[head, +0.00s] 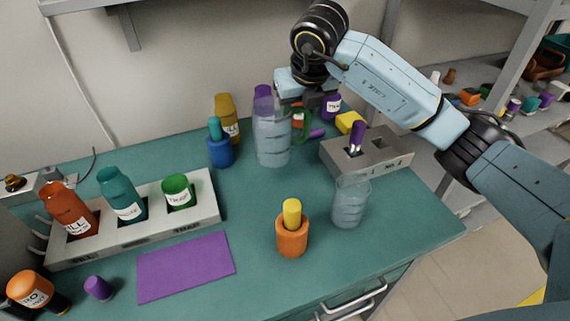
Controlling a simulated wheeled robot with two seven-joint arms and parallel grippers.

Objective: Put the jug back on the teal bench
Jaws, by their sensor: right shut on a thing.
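The jug (271,138) is a clear, ribbed vessel with a green handle (306,127) on its right side. It is upright at the back middle of the teal bench (235,267). My right gripper (301,106) comes down from above right and is shut on the jug at its handle side, partly hiding the handle. I cannot tell whether the jug's base touches the bench or hangs just above it. My left gripper is not in view.
A clear beaker (350,203) and an orange cup with a yellow piece (292,236) stand in front. A blue cup (220,152) and a mustard bottle (228,118) are left of the jug. A grey block (335,160) is right. A bottle rack (205,212) and purple mat (186,266) lie left.

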